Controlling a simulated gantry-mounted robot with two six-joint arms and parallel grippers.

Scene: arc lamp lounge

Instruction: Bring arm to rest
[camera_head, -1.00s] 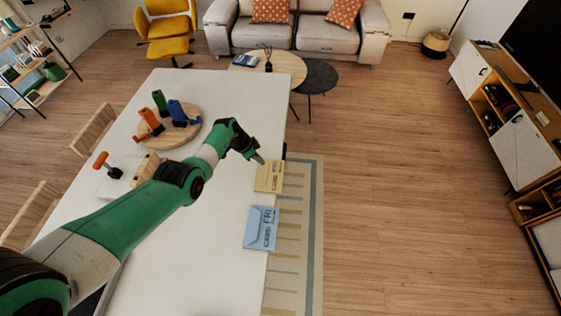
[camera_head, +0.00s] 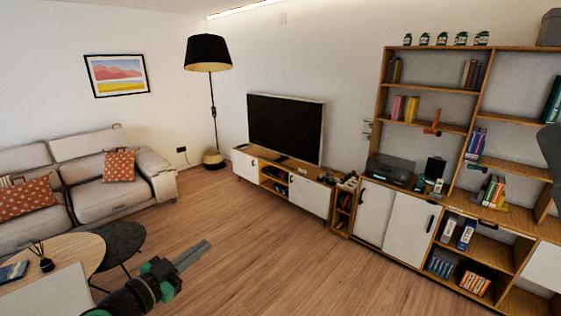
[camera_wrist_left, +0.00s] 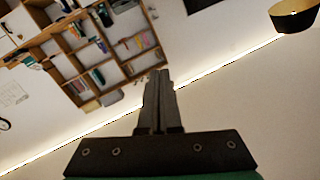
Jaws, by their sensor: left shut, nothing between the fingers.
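My left gripper (camera_head: 192,254) is at the lower left of the head view, over the bare wood floor. Its fingers are together with nothing between them. In the left wrist view the shut fingers (camera_wrist_left: 159,100) point up into the room, towards the wall. No part of my right gripper shows in either view. Of the white table, only a corner (camera_head: 50,296) shows at the lower left of the head view.
A round wooden table (camera_head: 75,250) and a dark round table (camera_head: 120,240) stand left of the gripper. Behind are a couch (camera_head: 115,190), a floor lamp (camera_head: 209,52), a TV cabinet (camera_head: 300,195) and a bookshelf (camera_head: 430,125). The middle floor is clear.

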